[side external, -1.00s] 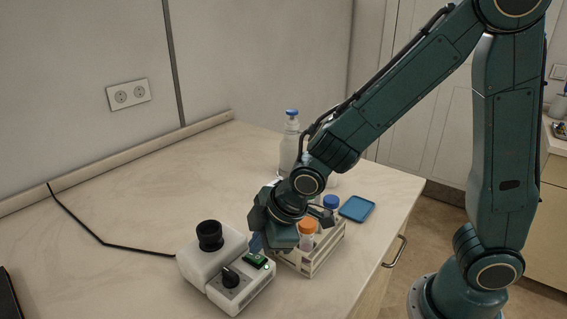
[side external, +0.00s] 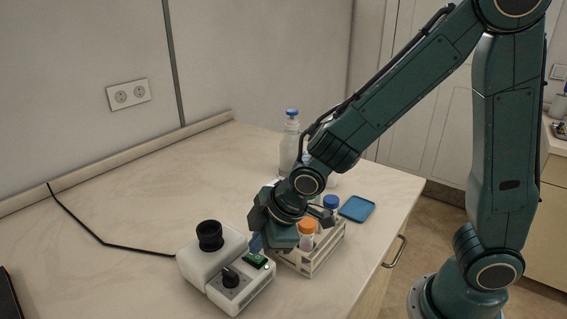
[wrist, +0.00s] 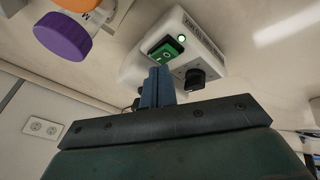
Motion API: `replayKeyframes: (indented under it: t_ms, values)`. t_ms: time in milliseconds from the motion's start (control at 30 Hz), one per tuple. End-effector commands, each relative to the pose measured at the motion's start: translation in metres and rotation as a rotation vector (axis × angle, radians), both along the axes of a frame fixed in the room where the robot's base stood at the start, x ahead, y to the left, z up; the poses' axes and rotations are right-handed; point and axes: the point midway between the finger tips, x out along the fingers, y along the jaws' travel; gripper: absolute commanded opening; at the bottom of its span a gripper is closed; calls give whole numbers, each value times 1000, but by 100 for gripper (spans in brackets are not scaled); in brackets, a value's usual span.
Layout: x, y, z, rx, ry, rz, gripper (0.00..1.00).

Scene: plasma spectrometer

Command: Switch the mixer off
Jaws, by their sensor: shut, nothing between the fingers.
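The mixer (side external: 228,270) is a white box with a black round cup on top and a black knob on its front panel. Its green rocker switch (side external: 256,261) sits beside the knob, with a small lit lamp next to it. In the wrist view the green switch (wrist: 165,50) and the glowing lamp show just beyond my fingertips. My gripper (side external: 257,243) is shut and empty, with its fingertips close to the switch. In the wrist view the closed blue fingers (wrist: 157,72) point at the switch. I cannot tell whether they touch it.
A tube rack (side external: 322,258) with orange-capped and blue-capped tubes stands right beside my gripper. A clear bottle (side external: 289,150) and a blue tray (side external: 357,209) are behind it. A black cable (side external: 105,243) runs left from the mixer.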

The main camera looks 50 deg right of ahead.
Motion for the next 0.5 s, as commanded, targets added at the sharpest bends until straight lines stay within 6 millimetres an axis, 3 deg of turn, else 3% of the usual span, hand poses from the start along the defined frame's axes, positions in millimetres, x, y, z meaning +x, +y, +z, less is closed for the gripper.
replayKeyframes:
  t_ms: [500]
  values:
    - [-2, 0, -9, -1, 1, 0, 0]
